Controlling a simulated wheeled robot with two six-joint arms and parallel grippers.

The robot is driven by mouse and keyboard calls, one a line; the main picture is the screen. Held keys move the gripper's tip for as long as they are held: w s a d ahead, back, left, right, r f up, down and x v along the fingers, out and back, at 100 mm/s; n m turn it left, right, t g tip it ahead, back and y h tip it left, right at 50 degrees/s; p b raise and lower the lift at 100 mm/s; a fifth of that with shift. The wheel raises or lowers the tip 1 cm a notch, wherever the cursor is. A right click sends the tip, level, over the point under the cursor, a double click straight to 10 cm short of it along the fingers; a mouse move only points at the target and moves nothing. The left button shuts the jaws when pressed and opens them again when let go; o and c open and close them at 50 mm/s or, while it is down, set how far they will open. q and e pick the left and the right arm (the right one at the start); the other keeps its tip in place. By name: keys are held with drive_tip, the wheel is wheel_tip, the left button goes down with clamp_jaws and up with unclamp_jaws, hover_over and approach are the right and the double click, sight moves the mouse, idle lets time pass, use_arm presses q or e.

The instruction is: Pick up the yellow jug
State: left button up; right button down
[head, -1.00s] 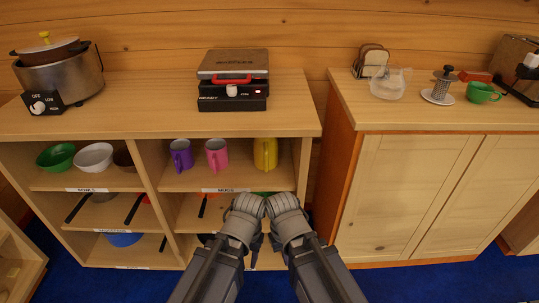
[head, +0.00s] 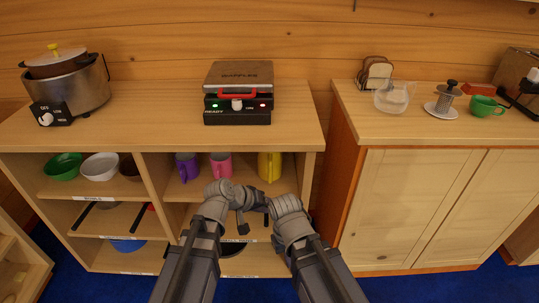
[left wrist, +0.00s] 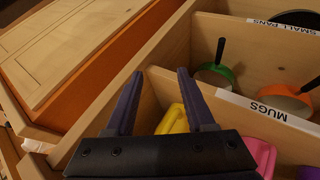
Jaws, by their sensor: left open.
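The yellow jug (head: 269,166) stands on the upper right shelf of the open cabinet, in the mugs compartment. The left wrist view shows part of it (left wrist: 174,119) just beyond my left gripper (left wrist: 160,74), whose two fingers are spread and empty. The jug's lower part is hidden there by the gripper body. In the head view my left gripper (head: 256,202) is bent in front of the shelves, below the jug and small. My right gripper (head: 290,212) is beside it; its fingers are not clear.
A pink mug (head: 221,165) and a purple mug (head: 187,166) stand left of the jug. A waffle maker (head: 238,93) and a slow cooker (head: 66,83) are on the cabinet top. The compartment's side wall (head: 301,182) is close right of the jug. Pans (left wrist: 217,76) are on another shelf.

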sight(270, 160)
use_arm(q)
drive_tip(key=w+a+r+n+t+h+p, duration=0.15)
drive_tip(key=w+a+r+n+t, duration=0.3)
drive_tip(key=w+r, duration=0.45)
drive_tip(key=shift+t, duration=0.25)
drive_tip(key=shift+b+x, duration=1.95)
drive_tip(key=shift+x, duration=2.05)
drive_tip(key=shift+s+d+r, duration=0.1)
clamp_jaws()
